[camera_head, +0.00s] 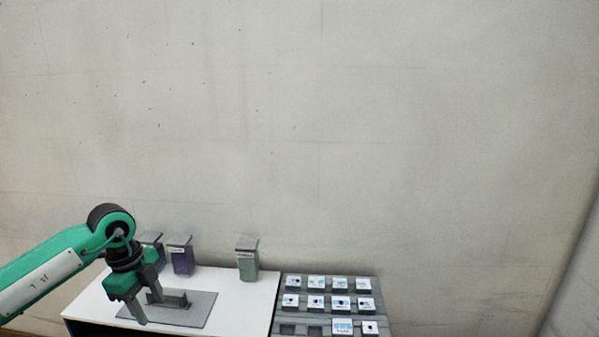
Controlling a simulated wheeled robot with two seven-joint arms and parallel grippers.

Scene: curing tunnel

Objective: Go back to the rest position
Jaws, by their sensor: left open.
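My left gripper (148,306) reaches in from the left on a green arm and points down, open. Its fingers are over the left part of a grey plate (195,318) with a small upright grey fixture (176,300). The fingers partly cover the fixture, and I see nothing held between them. I cannot tell whether they touch the plate. My right gripper is not in view.
The plate lies on a white tabletop (245,292). At its back stand a purple container (181,258), a grey-green one (247,261) and a partly hidden one (153,244). At right, a grey rack (300,320) holds several white blocks. A bare wall (330,140) stands behind.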

